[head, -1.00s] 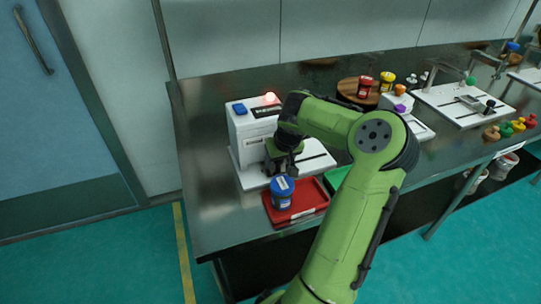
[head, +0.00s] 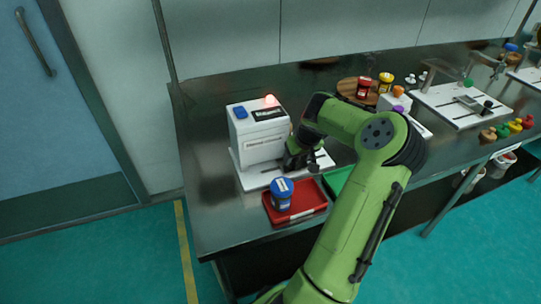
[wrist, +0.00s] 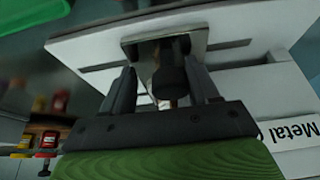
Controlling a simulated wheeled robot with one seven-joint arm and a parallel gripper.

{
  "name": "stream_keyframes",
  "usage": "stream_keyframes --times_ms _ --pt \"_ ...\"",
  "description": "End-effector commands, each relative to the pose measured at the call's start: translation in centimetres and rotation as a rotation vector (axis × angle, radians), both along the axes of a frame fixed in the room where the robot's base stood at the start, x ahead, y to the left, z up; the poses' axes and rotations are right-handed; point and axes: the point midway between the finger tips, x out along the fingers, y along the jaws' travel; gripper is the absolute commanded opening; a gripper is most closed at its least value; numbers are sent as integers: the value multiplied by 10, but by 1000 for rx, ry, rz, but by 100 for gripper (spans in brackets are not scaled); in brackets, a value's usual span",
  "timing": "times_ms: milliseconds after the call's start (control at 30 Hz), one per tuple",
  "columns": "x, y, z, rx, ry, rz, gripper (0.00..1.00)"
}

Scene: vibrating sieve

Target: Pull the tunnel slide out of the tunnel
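The white machine (head: 262,138) stands on the steel bench, on a white base plate (head: 250,180). In the wrist view, the metal tunnel (wrist: 140,46) is a shiny bracket on the slotted white plate (wrist: 92,46). A dark round knob (wrist: 170,82), seemingly the tunnel slide's handle, sticks out of its near side. My gripper (wrist: 163,76) is open, with one finger on each side of the knob. A gap shows at the left finger; whether the right finger touches is unclear. In the head view my gripper (head: 297,162) is at the plate's right part and hides the tunnel.
A red tray (head: 312,207) with a blue-lidded jar (head: 282,192) sits in front of the plate. A green tray (head: 338,178) lies right of it, partly behind my arm. A round wooden board (head: 347,87) with jars stands farther back. The bench's left end is clear.

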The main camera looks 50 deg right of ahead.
Motion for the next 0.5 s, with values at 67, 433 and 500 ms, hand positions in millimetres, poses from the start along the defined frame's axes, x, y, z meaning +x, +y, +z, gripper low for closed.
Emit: stream_keyframes --times_ms 67,433,500 --pt "-3 -5 1 0 0 -3 60" --pt "-14 -24 1 0 1 -2 60" --pt "-16 -27 1 1 0 -2 60"
